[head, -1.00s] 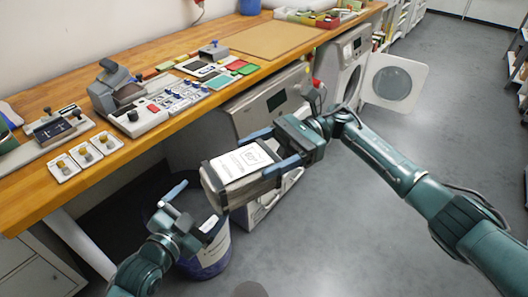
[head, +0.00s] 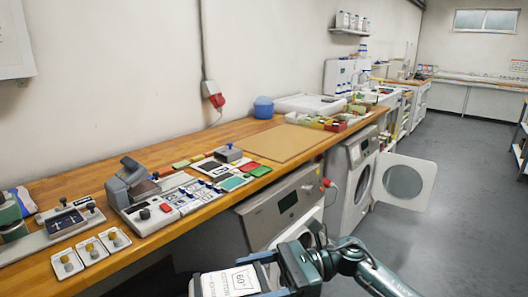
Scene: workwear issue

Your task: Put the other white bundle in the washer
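A white bundle (head: 228,284) with a dark strap and a printed label reading 60 is at the bottom edge of the head view, partly cut off. My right gripper (head: 258,276) is shut on it, its blue fingers along the bundle's sides. Beyond it, a front-loading machine (head: 354,155) stands under the bench with its round door (head: 405,182) swung wide open to the right. A nearer machine (head: 285,205) with a dark display stands closer to the bundle; my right arm hides part of its front. Which is the washer is not marked legibly. My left gripper is out of view.
The wooden bench (head: 190,140) carries a grey press device (head: 130,180), switch panels, coloured tiles and a tan board (head: 283,142). The grey floor (head: 460,215) to the right is clear.

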